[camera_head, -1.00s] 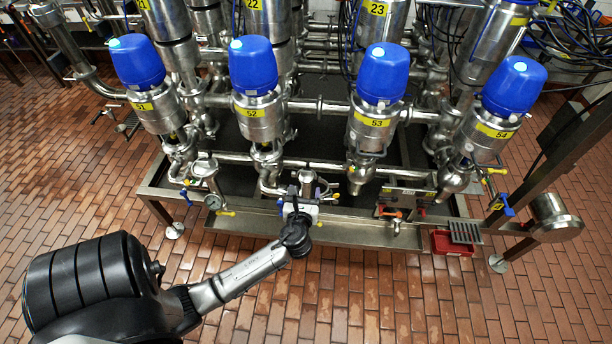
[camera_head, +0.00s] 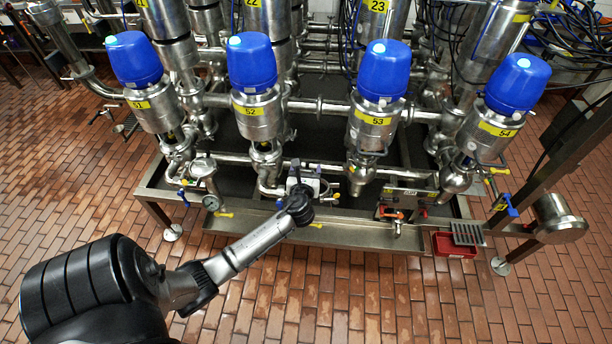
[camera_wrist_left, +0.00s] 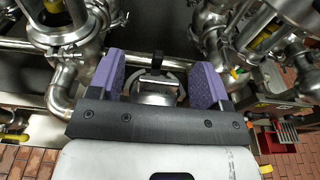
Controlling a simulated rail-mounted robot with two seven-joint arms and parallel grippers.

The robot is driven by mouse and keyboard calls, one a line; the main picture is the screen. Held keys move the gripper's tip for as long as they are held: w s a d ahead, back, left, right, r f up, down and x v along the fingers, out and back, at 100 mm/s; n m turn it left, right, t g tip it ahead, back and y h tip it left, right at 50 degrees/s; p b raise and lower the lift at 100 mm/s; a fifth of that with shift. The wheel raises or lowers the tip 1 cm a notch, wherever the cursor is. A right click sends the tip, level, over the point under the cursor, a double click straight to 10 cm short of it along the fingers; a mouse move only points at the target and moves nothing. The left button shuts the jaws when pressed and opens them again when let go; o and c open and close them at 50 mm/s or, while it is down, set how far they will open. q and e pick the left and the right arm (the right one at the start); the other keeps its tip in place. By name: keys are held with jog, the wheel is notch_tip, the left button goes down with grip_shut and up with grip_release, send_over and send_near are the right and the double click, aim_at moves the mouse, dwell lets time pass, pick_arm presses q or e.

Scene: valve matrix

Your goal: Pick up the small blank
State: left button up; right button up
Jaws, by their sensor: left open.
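My left gripper (camera_head: 306,172) reaches over the front edge of the frame, below the valve marked 52. In the left wrist view its two purple-padded fingers (camera_wrist_left: 165,78) stand apart, open. Between them shows a small round steel fitting (camera_wrist_left: 155,98) with a dark block on its top side. I cannot tell for sure whether this is the small blank. The fingers do not visibly close on it, and its lower part is hidden by the gripper body. In the head view the gripper hides this spot. My right gripper is not in view.
A steel drip tray (camera_head: 262,222) runs along the frame's front edge. Valves with blue caps, such as the one marked 53 (camera_head: 374,120), stand behind the gripper. The brick floor in front is clear.

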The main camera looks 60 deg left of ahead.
pick_arm(q)
jog(key=shift+c, duration=0.2)
jog(key=c, duration=1)
